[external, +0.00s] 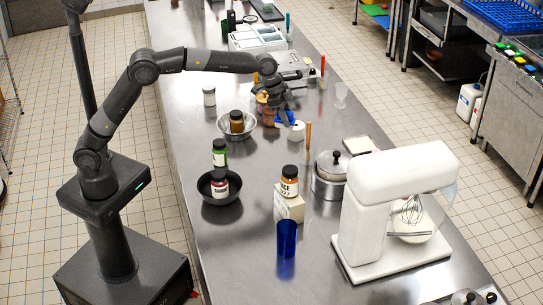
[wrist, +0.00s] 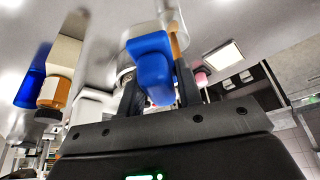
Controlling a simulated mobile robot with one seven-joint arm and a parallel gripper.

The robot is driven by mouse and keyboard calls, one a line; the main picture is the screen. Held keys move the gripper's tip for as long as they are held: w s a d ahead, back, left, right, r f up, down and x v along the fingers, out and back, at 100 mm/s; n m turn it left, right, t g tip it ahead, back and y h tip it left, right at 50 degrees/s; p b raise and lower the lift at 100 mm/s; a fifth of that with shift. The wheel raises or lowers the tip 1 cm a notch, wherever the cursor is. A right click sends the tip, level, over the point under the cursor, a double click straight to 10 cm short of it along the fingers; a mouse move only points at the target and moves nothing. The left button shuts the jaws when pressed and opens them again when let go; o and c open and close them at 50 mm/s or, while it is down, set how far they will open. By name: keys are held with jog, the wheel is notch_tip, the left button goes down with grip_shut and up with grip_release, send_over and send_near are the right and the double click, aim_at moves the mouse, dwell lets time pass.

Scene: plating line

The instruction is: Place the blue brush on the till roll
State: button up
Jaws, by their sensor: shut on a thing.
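The blue brush (wrist: 151,62) is between the two fingers of my gripper (wrist: 155,95) in the wrist view, and the fingers are shut on it. In the external view my gripper (external: 280,103) is low over the middle of the counter, and a bit of blue shows just below it. The white till roll (external: 297,131) stands on the counter right beside and below that blue part. I cannot tell whether the brush touches the roll. The fingers partly hide the brush in the external view.
Brown pots (external: 268,116) stand just left of the roll. A steel bowl with a jar (external: 237,122) is further left. A wooden-handled tool (external: 308,133) and a lidded pot (external: 331,178) are nearby. A white mixer (external: 390,205) and a blue cup (external: 287,238) stand nearer the camera.

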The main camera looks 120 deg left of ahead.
jog(key=a+n, duration=0.2)
jog(key=a, duration=0.3)
send_over(303, 125)
jog(key=s+d, duration=0.1)
jog(key=s, duration=0.1)
jog(key=shift+y, duration=0.4)
notch_tip(303, 125, down, 6)
jog(key=shift+w+r, duration=0.1)
jog(key=shift+w, duration=0.05)
jog(key=shift+f, duration=2.05)
jog(key=shift+f, duration=0.1)
jog(key=o, duration=1)
jog(key=v, duration=1.2)
jog(key=shift+w, duration=0.1)
